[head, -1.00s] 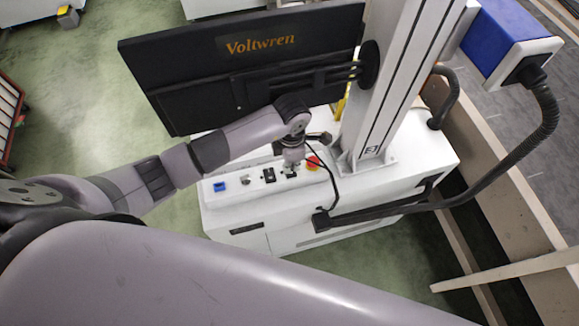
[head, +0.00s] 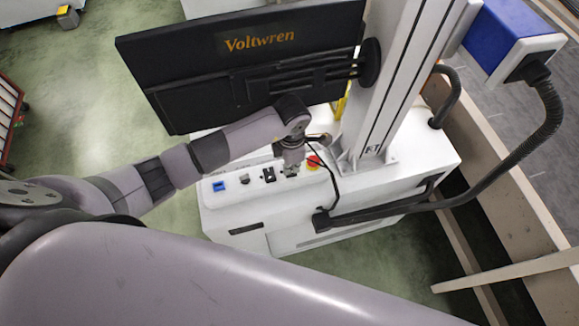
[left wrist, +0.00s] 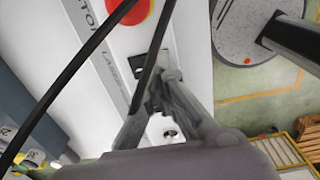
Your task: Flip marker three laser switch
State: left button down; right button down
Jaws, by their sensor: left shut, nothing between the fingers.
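The marker's white cabinet carries a control panel (head: 229,196) with a row of switches. The laser switch has a black plate (left wrist: 137,64) beside printed lettering that reads "LASER" in the left wrist view. In the head view its black plate (head: 290,171) shows just under my left gripper (head: 292,166). The left gripper (left wrist: 162,88) is shut with nothing between its fingers. Its fingertips are at the switch and hide most of it, so I cannot tell whether they touch the lever or which way it points. My right gripper is not in view.
A red emergency button (head: 313,162) sits right beside the gripper. A black switch (head: 269,175), a grey knob (head: 244,180) and a blue switch (head: 219,186) lie to the left. A black cable (head: 334,183) loops close by. A monitor (head: 250,70) and a white column (head: 392,85) stand behind.

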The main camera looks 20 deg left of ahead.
pick_arm(q)
jog(key=shift+f+b, duration=0.45)
jog(key=shift+f, duration=0.1)
jog(key=shift+r, duration=0.1)
jog(key=shift+r+p, duration=2.5)
jog(key=shift+r, duration=1)
jog(key=shift+f, duration=0.1)
